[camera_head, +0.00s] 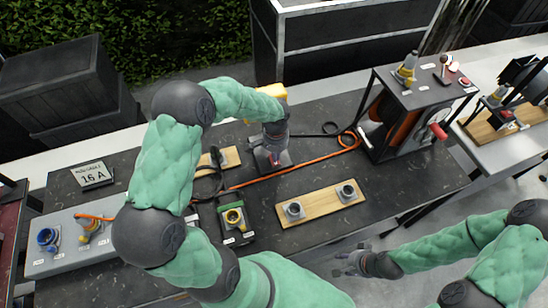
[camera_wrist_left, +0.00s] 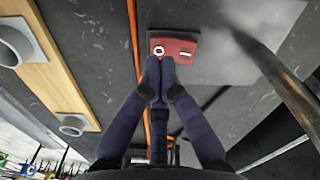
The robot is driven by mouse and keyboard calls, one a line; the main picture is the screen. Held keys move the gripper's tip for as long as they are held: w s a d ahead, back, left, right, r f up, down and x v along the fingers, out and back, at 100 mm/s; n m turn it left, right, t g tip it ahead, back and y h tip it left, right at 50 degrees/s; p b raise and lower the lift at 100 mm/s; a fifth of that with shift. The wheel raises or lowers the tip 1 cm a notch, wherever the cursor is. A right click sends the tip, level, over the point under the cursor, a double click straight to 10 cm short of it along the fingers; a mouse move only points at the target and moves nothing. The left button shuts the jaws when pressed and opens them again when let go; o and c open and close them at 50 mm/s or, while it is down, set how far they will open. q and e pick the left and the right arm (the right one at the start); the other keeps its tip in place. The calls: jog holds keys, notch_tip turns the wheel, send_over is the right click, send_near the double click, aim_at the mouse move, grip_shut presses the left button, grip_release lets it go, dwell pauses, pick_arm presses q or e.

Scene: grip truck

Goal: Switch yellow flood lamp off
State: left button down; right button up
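The yellow flood lamp (camera_head: 272,91) stands near the back of the dark table, mostly hidden behind my left arm. In the left wrist view a red switch box (camera_wrist_left: 185,50) carries a white round O mark and a white bar mark on a grey plate. My left gripper (camera_wrist_left: 160,72) has its fingertips together, with nothing between them, right by the O side of the switch; I cannot tell whether they touch it. In the head view my left gripper (camera_head: 274,155) points down at the lamp's base. My right gripper (camera_head: 352,262) is open and empty, off the table's front edge.
An orange cable (camera_head: 300,168) runs across the table to a cable reel (camera_head: 392,120) under a stand. A wooden board (camera_head: 322,203) with two grey sockets lies in front. A green-black box (camera_head: 235,222), a grey socket panel (camera_head: 70,262) and a "16 A" sign (camera_head: 92,174) are to the left.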

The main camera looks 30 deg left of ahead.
pick_arm(q)
jog(key=shift+r+p, duration=1.4)
jog(key=shift+r, duration=0.95)
